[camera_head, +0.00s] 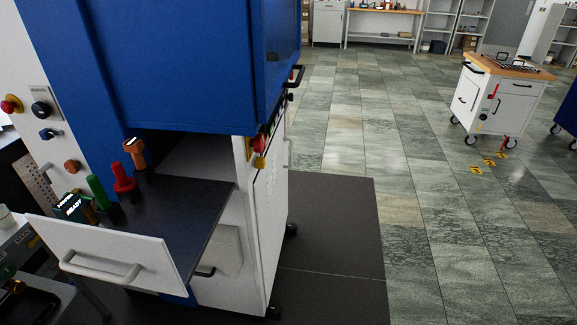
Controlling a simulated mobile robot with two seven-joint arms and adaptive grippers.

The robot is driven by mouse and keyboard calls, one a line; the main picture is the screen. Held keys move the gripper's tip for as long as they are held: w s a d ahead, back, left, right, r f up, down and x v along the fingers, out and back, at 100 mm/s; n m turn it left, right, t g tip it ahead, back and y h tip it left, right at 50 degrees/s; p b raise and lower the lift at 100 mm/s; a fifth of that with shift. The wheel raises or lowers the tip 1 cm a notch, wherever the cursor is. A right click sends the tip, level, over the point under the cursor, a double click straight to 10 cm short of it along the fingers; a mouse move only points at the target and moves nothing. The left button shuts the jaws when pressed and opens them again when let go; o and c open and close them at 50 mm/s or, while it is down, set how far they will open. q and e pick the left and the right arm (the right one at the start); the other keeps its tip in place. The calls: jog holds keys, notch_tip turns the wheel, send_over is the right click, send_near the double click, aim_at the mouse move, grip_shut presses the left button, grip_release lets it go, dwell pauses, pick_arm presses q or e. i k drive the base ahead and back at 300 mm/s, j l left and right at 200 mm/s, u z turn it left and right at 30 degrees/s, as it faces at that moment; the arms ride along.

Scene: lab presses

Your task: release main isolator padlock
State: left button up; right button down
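A red and yellow fitting (259,143) sits on the right side of the blue and white press cabinet (190,70), just below the blue upper part. It looks like the isolator, with a small yellow piece at its lower end; I cannot tell for sure whether that piece is the padlock. Neither of my grippers is in view.
An open drawer (110,255) juts from the cabinet front, holding red (122,178), green (98,192) and orange (134,152) upright items and a device reading READY (72,206). A wheeled cart (500,95) stands far right.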

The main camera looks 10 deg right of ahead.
aim_at(258, 162)
jog(key=l+z, duration=0.1)
jog(key=l, duration=1.2)
jog(key=i+l+z, duration=0.15)
jog(key=l, duration=1.15)
jog(key=i+z, duration=0.05)
